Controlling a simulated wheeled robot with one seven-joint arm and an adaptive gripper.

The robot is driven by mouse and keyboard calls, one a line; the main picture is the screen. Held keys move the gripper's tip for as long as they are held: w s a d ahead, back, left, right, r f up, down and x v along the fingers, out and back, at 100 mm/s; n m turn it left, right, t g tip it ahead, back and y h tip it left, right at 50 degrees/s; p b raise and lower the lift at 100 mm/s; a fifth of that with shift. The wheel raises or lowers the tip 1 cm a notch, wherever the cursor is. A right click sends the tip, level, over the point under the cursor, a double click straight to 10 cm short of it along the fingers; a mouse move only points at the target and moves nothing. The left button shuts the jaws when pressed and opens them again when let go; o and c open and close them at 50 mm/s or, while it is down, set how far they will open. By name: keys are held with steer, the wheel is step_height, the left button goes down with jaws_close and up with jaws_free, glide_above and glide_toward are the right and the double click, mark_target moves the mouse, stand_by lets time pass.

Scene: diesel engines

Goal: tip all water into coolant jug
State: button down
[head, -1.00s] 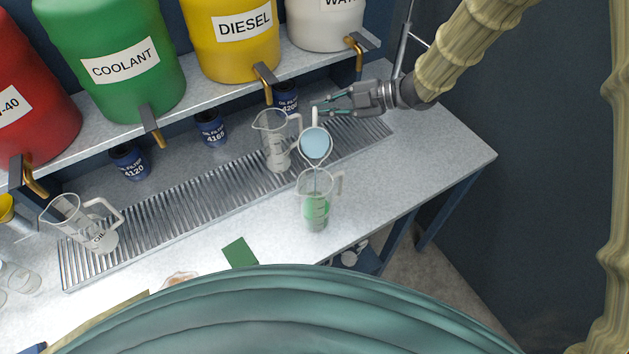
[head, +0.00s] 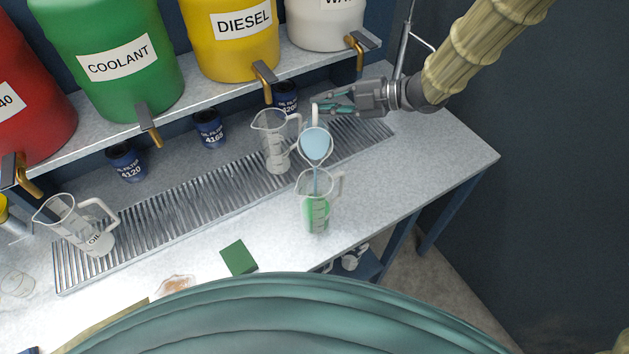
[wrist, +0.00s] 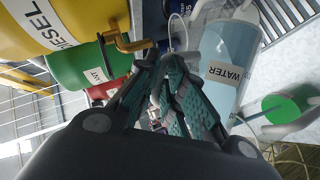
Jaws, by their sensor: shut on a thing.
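My gripper (head: 330,103) is shut on the handle of the water jug (head: 316,142), which is tilted steeply with its mouth toward the bench front. In the wrist view the jug (wrist: 226,55) bears a WATER label and holds pale blue liquid. A thin stream falls from it into the coolant jug (head: 317,205), a clear jug standing upright on the bench with green liquid inside. The coolant jug's green liquid (wrist: 283,108) also shows in the wrist view. Any label on the coolant jug cannot be read.
A clear jug (head: 273,143) stands behind on the drain grate (head: 190,192), close to the tilted jug. An oil jug (head: 88,226) is at the left. Green, yellow and white drums with taps line the shelf. A green block (head: 239,257) lies in front. The bench's right end is clear.

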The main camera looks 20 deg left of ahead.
mark_target(326, 126)
steer(key=shift+s+d+r+n+t+y+b, duration=0.25)
steer(key=shift+s+r+n+b, duration=0.25)
steer(key=shift+b, duration=0.4)
steer(key=shift+s+d+r+n+t+y+b, duration=0.25)
steer(key=shift+s+r+n+b, duration=0.15)
steer(key=shift+s+r+b, duration=0.35)
stand_by(1.2)
